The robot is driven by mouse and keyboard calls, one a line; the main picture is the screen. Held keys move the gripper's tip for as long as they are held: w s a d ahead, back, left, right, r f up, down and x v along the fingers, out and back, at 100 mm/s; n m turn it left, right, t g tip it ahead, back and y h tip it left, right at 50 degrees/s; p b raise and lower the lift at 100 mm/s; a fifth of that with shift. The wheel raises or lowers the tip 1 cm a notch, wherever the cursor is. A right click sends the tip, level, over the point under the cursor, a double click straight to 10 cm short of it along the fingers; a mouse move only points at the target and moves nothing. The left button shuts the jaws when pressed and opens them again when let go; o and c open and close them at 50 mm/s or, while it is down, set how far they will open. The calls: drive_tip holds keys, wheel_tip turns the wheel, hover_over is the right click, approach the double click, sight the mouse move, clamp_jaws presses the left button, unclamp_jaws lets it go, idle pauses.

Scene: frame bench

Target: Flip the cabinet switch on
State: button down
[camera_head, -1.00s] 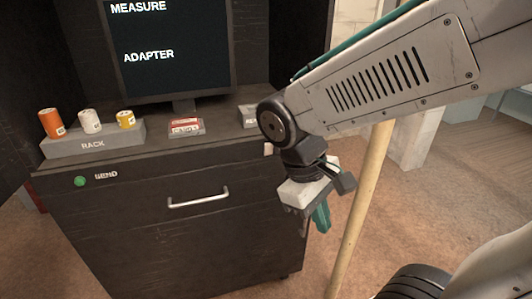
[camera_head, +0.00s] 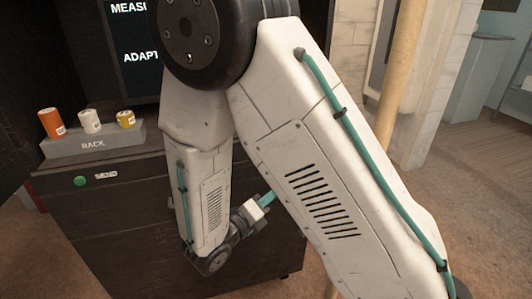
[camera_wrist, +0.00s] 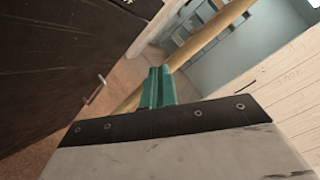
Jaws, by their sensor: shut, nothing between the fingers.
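The dark cabinet (camera_head: 100,225) stands in front of me, and it also fills the upper left of the wrist view (camera_wrist: 60,45). I cannot make out a switch in either current view; my arm covers much of the cabinet's front and top right. My gripper (camera_head: 265,200) has teal fingers and is in front of the cabinet's right part, pointing up and right. In the wrist view the fingers (camera_wrist: 158,87) are together and empty, apart from the cabinet. A metal handle (camera_wrist: 91,103) shows on the cabinet there.
A green button (camera_head: 80,181) marked SEND is on the cabinet front. A grey rack (camera_head: 95,143) with an orange, a white and a yellow roll stands on top, beside a dark screen (camera_head: 135,40). A wooden pole (camera_head: 402,60) stands to the right. Brown floor is open beyond it.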

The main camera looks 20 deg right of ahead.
drive_tip(key=w+a+n+t, duration=0.1)
drive_tip(key=n, duration=0.1)
drive_tip(key=w+a+r+n+t, duration=0.1)
drive_tip(key=n+t, duration=0.1)
drive_tip(key=n, duration=0.1)
drive_tip(key=w+a+n+t+y, duration=0.1)
drive_tip(key=w+n, duration=0.1)
drive_tip(key=shift+w+r+n, duration=0.1)
drive_tip(key=shift+r+n, duration=0.3)
drive_tip(key=shift+d, duration=0.1)
drive_tip(key=w+a+x, duration=0.2)
drive_tip(key=x, duration=1)
drive_tip(key=shift+w+d+r, duration=0.35)
drive_tip(key=shift+w+r, duration=0.05)
